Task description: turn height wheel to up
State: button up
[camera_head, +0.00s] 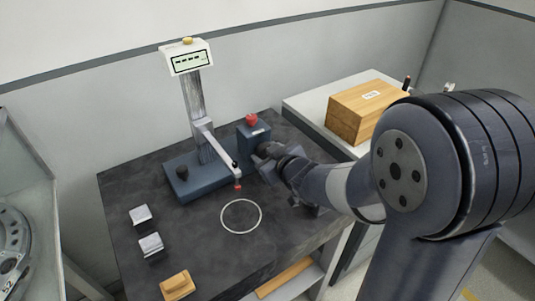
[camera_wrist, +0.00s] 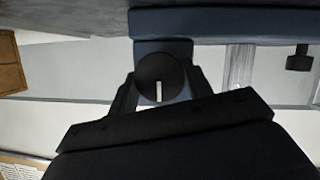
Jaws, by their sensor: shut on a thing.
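The height wheel is a round black knob with a white mark line (camera_wrist: 158,80), on the side of a blue box (camera_head: 254,136) with a red button on top. In the wrist view the mark runs from near the wheel's middle toward the bottom of the picture. My gripper (camera_wrist: 160,92) is shut on the wheel, with one finger on either side of it. In the head view my gripper (camera_head: 268,153) is against the box's right side and hides the wheel. The box adjoins a gauge stand with a grey column (camera_head: 194,105), a display (camera_head: 188,60) and a red-tipped probe arm (camera_head: 222,147).
A black knob (camera_head: 182,172) stands on the blue base. The dark table (camera_head: 205,255) bears a white ring outline (camera_head: 241,201), two metal blocks (camera_head: 140,214) (camera_head: 151,245) and a wooden block (camera_head: 177,286). A wooden box (camera_head: 365,108) sits on a white cabinet at right.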

jog(key=o, duration=1)
jog(key=shift+c, duration=0.2)
jog(key=shift+s, duration=0.1)
jog(key=p+v, duration=0.2)
jog(key=v, duration=0.8)
jog(key=shift+s+d, duration=0.15)
jog(key=shift+s, duration=0.15)
jog(key=shift+w, duration=0.1)
jog(key=b+x, duration=0.2)
jog(key=x, duration=0.8)
jog(key=shift+w, duration=0.3)
